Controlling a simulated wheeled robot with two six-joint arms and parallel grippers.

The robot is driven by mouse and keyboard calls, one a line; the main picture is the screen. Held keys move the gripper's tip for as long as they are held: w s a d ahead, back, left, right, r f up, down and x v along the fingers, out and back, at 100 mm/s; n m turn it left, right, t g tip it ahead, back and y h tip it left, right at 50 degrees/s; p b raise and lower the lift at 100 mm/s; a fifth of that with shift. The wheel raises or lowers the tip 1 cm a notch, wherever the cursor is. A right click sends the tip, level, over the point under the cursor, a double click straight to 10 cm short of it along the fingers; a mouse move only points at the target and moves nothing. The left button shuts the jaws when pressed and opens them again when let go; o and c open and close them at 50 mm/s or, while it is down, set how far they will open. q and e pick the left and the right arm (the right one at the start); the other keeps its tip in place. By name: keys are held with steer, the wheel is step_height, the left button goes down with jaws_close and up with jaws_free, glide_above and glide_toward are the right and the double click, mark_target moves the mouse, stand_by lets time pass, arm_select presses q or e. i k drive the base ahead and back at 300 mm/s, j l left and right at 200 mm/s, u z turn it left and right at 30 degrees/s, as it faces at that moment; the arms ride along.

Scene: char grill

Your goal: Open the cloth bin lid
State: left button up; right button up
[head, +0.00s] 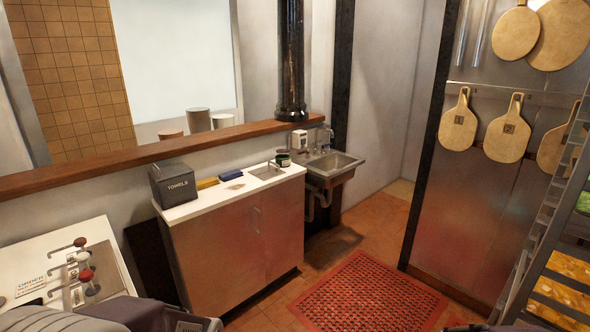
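A dark grey box marked "TOWELS" (174,184) stands on the left end of the white counter (220,202). It is the only thing in view that looks like a cloth bin. Its top looks flat and closed; I cannot make out a separate lid edge or handle. Neither of my grippers can be made out in the head view. Grey and dark parts at the bottom left edge look like my own body, well short of the box and apart from it.
Yellow and blue sponges (231,177) lie right of the box. A steel sink (332,165) is beyond the counter. A lever panel (88,285) is at near left. A red mat (368,293) lies on the floor. Boards (458,125) hang at right.

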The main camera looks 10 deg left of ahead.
mark_target(264, 172)
steer(key=i+l+u, duration=0.6)
steer(key=i, duration=0.2)
steer(key=l, duration=0.05)
